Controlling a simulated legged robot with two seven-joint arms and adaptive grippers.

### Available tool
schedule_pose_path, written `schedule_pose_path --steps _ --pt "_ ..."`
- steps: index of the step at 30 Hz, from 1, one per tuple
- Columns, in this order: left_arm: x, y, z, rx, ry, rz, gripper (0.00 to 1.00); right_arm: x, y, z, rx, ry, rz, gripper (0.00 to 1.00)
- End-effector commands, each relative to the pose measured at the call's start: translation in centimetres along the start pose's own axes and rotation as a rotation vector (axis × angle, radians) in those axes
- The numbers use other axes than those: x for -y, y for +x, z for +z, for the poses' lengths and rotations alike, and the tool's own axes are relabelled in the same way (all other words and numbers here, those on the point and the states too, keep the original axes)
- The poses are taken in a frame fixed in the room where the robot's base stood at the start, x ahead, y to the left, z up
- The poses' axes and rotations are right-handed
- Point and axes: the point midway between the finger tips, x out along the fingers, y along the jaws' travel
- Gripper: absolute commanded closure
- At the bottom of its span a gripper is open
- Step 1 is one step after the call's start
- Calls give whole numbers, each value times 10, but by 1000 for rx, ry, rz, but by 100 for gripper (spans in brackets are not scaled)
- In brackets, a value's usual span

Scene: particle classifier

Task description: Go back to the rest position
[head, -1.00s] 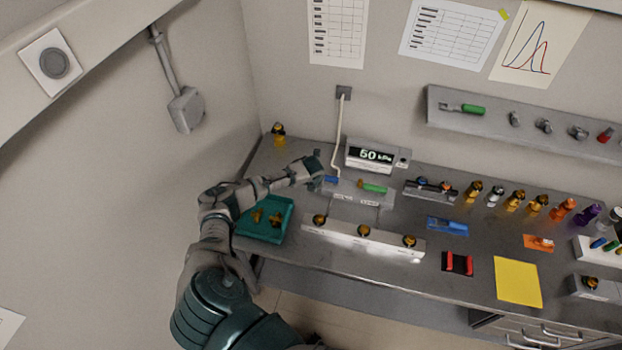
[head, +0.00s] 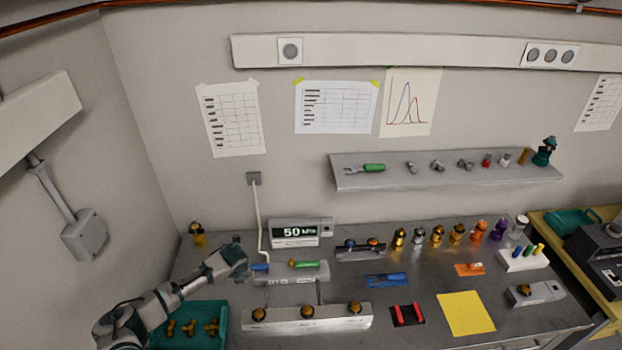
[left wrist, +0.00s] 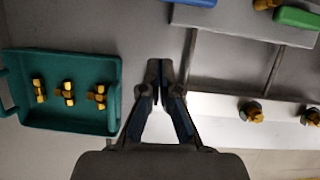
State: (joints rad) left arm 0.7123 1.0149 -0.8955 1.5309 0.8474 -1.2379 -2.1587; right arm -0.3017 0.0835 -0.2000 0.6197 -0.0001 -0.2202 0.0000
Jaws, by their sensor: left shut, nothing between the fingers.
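My left arm comes in from the lower left in the head view. My left gripper (head: 243,262) is above the left part of the bench, near the blue and green tools on the grey holder (head: 312,277). In the left wrist view the left gripper (left wrist: 161,66) is shut and empty, with its fingertips together over bare bench top. A teal tray (left wrist: 75,125) with brass fittings (left wrist: 68,93) lies to its left there. It also shows below the arm in the head view (head: 222,340). My right gripper is in neither view.
A grey rail (head: 284,324) with brass knobs stands at the front of the bench. Behind the holder is a display reading 50 kPa (head: 294,233). A yellow sheet (head: 466,313) lies at the front right. A shelf (head: 440,174) hangs above.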

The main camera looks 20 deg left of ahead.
Motion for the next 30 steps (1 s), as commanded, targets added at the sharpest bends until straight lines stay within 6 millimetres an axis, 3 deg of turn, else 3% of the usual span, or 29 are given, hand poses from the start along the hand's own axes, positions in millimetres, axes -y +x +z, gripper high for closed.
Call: schedule_pose_path --steps 5,8,11,13,15,17,18,21,30 --pt "13 2 -14 -10 -18 -11 100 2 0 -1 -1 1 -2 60" --pt "44 10 -51 -38 -82 -42 100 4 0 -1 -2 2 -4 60" --pt "87 16 -114 -91 -228 -92 100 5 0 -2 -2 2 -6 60" --pt "117 13 -166 -140 -388 -131 100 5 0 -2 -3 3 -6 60" --pt "141 2 -219 -200 -606 -166 100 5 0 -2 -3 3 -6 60" --pt "153 -12 -258 -251 -831 -181 100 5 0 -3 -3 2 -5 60" --pt "156 -21 -277 -279 -978 -182 100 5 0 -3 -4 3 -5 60" --pt "152 -40 -309 -327 -1299 -163 100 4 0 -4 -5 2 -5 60" --pt "109 -74 -354 -348 -1990 -45 100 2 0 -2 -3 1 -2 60"
